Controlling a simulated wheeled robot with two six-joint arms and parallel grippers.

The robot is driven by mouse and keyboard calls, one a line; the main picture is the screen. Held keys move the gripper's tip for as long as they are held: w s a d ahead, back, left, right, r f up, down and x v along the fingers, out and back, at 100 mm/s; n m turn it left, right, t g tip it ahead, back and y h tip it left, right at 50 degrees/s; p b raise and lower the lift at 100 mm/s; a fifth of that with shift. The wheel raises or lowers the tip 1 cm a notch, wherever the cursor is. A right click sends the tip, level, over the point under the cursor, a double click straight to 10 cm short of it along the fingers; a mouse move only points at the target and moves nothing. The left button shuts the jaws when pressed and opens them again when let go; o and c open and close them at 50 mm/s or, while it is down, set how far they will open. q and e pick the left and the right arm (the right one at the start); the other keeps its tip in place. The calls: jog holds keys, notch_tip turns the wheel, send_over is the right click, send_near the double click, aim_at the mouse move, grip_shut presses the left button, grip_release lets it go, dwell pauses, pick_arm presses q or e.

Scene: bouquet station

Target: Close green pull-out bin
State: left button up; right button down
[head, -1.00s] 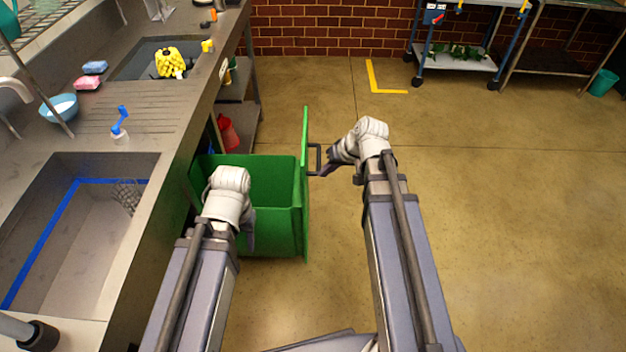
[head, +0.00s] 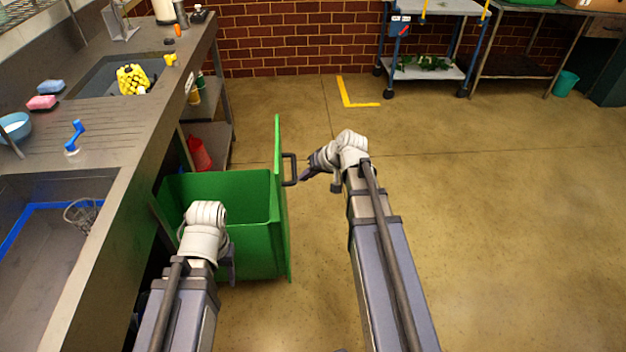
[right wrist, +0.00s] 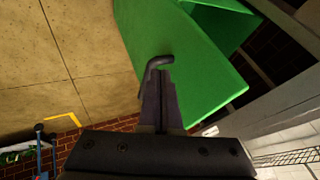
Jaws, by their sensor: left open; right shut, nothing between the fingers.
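The green pull-out bin (head: 255,249) stands out from under the counter, its tall front panel (head: 281,215) facing right and its top open. A dark bar handle (head: 290,169) sticks out from the panel's outer side. My right gripper (head: 303,177) is shut and empty, just right of the handle. In the right wrist view its fingertips (right wrist: 157,92) are at the dark handle (right wrist: 154,70) in front of the green panel (right wrist: 190,70); I cannot tell if they touch. My left gripper (head: 230,266) is over the near side of the bin, its fingers partly hidden by my wrist.
The grey counter (head: 115,150) with sinks runs along the left. A red container (head: 200,153) sits on the shelf beyond the bin. The floor (head: 480,220) to the right is clear. A cart (head: 425,70) stands at the back by the brick wall.

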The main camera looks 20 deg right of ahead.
pick_arm(q)
jog(key=shift+f+b, duration=0.35)
jog(key=shift+f, duration=0.5)
pick_arm(e)
jog(key=a, duration=0.1)
jog(key=w+a+f, duration=0.1)
jog(key=a, duration=0.1)
jog(key=w+a, duration=0.1)
jog(key=shift+a+f, duration=0.3)
jog(key=shift+a, duration=0.05)
jog(key=shift+w, duration=0.1)
